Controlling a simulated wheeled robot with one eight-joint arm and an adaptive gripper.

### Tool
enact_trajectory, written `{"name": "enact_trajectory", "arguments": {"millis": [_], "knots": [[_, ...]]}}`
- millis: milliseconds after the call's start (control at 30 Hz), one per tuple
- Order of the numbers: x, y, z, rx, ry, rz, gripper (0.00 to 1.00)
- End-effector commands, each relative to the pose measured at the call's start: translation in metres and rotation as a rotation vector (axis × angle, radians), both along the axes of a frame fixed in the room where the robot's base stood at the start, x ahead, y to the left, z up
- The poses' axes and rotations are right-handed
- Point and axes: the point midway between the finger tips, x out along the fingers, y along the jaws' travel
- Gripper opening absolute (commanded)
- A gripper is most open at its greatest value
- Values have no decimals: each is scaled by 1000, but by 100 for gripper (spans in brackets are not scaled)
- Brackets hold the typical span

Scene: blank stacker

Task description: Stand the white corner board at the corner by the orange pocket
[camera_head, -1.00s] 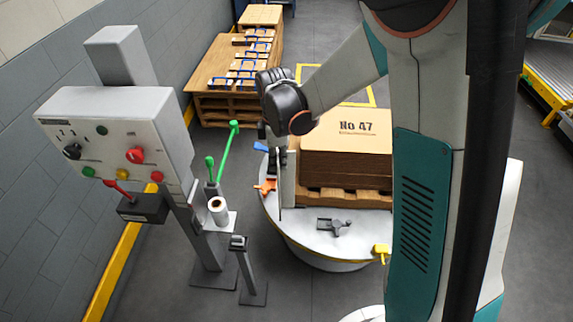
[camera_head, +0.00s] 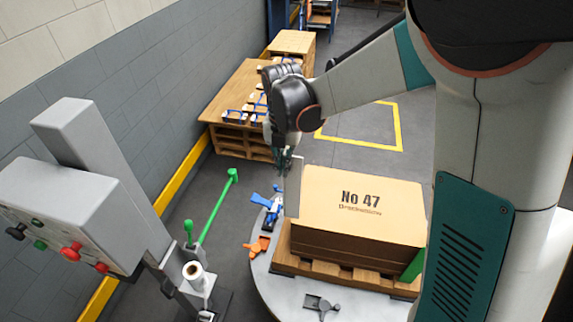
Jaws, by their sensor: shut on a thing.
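The white corner board (camera_head: 293,190) hangs upright from my gripper (camera_head: 287,160), which is shut on its upper part. The board is at the left side of the brown No 47 box (camera_head: 360,205), nearer its far left corner in the picture. I cannot tell whether board and box touch. The orange pocket (camera_head: 257,246) lies on the turntable's left rim, left of and nearer to me than the board. A blue pocket (camera_head: 265,201) lies farther back, just left of the board.
The box stands on a wooden pallet (camera_head: 340,274) on the pale round turntable (camera_head: 275,285). A grey pocket (camera_head: 321,306) lies at its front. A control post (camera_head: 65,215) and a green bar (camera_head: 217,210) stand to the left. Pallets with blue-marked items (camera_head: 235,90) are behind.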

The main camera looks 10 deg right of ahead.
Motion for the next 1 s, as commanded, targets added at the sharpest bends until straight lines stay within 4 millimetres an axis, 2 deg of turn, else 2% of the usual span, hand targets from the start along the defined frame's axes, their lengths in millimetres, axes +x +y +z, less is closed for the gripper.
{"name": "enact_trajectory", "arguments": {"millis": [1000], "knots": [[0,0,-73,0,0,-3,0]]}}
